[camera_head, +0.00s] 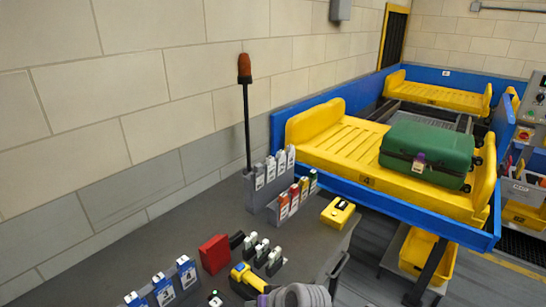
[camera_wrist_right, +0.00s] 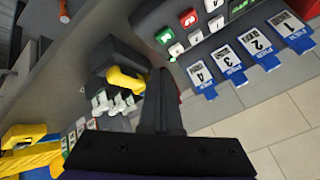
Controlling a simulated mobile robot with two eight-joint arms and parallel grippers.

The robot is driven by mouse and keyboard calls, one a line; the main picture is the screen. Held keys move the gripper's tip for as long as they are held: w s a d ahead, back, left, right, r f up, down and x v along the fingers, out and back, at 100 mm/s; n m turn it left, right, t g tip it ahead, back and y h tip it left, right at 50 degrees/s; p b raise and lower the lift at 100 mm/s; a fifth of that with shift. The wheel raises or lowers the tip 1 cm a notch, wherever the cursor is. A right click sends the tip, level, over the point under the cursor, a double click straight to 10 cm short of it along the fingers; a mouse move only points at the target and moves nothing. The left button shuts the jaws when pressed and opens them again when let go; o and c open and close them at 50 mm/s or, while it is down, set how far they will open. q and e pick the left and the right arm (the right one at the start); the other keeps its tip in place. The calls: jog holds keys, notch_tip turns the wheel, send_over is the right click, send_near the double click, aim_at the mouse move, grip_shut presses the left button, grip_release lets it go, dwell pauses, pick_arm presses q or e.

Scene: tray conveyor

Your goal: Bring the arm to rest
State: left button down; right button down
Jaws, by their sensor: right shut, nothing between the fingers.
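My right gripper (camera_wrist_right: 165,78) shows in the right wrist view as dark fingers shut together, with nothing between them. It is over the grey work table, beside a yellow and black handheld device (camera_wrist_right: 127,80). In the head view, a grey rounded part of my right arm shows at the bottom edge, next to the same device (camera_head: 245,277); the fingertips cannot be made out there. My left gripper is in neither view.
Blue numbered cards (camera_wrist_right: 263,48) stand near a button box (camera_wrist_right: 192,33). The table (camera_head: 140,245) also holds a red box (camera_head: 214,254), card racks (camera_head: 252,190) and a yellow box (camera_head: 338,212). A green suitcase (camera_head: 425,150) lies on a yellow tray (camera_head: 335,152) on the blue-sided conveyor.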

jog(key=s+d+m+h, duration=0.1)
jog(key=s+d+h, duration=0.2)
jog(key=s+d, duration=0.5)
jog(key=s+d+f+m+h, duration=0.1)
jog(key=s+d+h, duration=0.2)
jog(key=s+d, duration=0.5)
jog(key=d, duration=0.7)
jog(key=shift+s+d, duration=0.25)
jog(key=shift+s, duration=0.05)
